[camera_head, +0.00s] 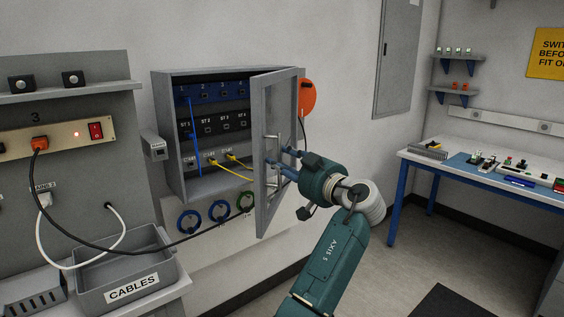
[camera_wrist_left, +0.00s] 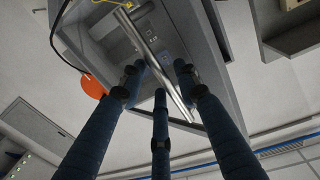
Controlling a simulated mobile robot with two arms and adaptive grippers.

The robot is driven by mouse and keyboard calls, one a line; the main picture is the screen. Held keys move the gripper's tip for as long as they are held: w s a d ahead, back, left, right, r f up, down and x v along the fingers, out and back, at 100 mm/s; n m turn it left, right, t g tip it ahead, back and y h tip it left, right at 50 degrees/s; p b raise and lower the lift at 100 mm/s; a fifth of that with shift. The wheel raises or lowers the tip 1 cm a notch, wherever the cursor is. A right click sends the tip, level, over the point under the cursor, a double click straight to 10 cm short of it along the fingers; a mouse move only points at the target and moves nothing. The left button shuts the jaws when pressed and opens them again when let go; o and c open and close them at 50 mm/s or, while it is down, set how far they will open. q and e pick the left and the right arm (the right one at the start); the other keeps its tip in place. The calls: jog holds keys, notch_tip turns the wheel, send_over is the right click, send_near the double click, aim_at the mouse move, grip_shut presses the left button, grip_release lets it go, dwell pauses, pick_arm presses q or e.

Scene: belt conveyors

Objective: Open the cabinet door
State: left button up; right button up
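The grey wall cabinet (camera_head: 180,130) stands with its framed door (camera_head: 263,215) swung partway out, hinged on the right, and its inside shows. The door carries a metal bar handle (camera_head: 267,180), which also shows in the left wrist view (camera_wrist_left: 152,58). My left gripper (camera_head: 272,164) is at the outer face of the door, by the handle. In the left wrist view my gripper (camera_wrist_left: 158,75) has its fingers spread, with the bar running diagonally between or just beyond their tips. I cannot tell whether they touch it. My right gripper is not in view.
Inside the cabinet are labelled port rows with blue and yellow cables (camera_head: 215,161). Cable coils (camera_head: 219,210) hang below it. An orange disc (camera_head: 308,98) is on the wall beside the door. A grey CABLES bin (camera_head: 165,265) stands at left, and a workbench (camera_head: 420,160) at right.

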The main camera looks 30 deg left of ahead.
pick_arm(q)
jog(key=v, duration=1.1)
jog(key=shift+s+d, duration=0.15)
jog(key=shift+d, duration=0.15)
jog(key=shift+c, duration=0.5)
